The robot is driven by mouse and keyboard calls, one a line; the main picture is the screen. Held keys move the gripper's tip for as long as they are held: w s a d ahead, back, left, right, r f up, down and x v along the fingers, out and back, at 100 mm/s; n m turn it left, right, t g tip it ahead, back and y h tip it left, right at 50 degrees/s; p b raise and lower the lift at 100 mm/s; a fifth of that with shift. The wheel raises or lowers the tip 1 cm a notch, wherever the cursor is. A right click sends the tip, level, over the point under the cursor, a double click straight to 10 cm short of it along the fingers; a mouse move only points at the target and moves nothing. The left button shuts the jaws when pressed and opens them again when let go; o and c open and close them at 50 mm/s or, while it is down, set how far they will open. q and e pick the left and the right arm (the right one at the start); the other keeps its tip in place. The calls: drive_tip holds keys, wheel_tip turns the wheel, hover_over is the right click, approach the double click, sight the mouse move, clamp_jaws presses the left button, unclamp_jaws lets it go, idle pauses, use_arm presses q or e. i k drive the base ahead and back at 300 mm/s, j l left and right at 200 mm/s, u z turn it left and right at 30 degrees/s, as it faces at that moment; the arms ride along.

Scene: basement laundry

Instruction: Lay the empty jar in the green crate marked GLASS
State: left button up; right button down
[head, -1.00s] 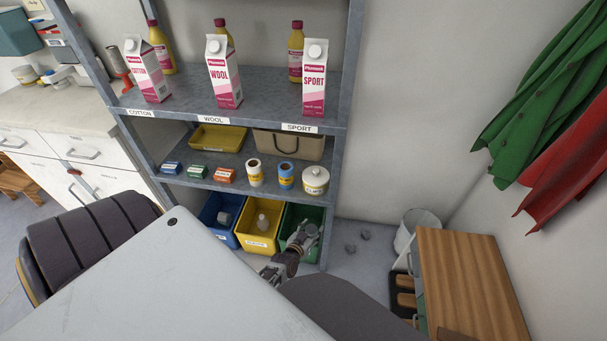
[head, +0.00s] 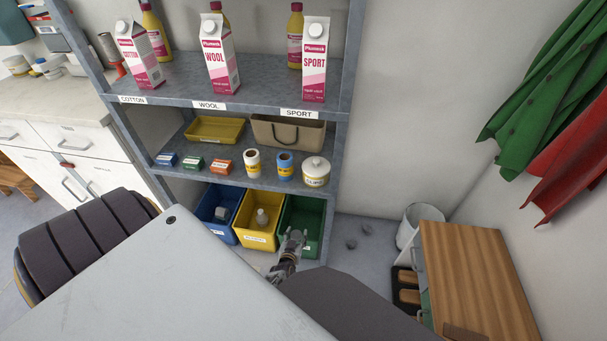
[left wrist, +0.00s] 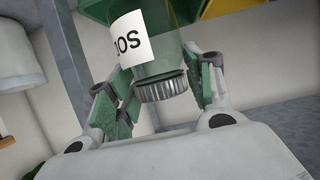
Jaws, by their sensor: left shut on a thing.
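My left gripper (head: 292,241) is shut on the jar, at the front of the green crate (head: 314,212). In the left wrist view the jar (left wrist: 158,65) is clear glass with a ribbed metal lid and a white label ending in "OS". The lid end points toward my palm, between the two fingers (left wrist: 160,88). The jar cannot be made out clearly in the head view. The green crate stands on the bottom level of the shelf, at the right end. My gripper covers part of its front, so I cannot read its marking. My right gripper is not in view.
A yellow crate (head: 257,238) and a blue crate (head: 210,222) stand to the left of the green one. The shelf board (head: 230,176) above them carries small boxes, rolls and a lidded pot (head: 316,171). A shelf post is close on the right. A wooden-topped cabinet (head: 475,275) stands farther right.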

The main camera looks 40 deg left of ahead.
sight(306, 218)
drive_tip(key=i+j, duration=0.7)
drive_tip(key=i, duration=0.2)
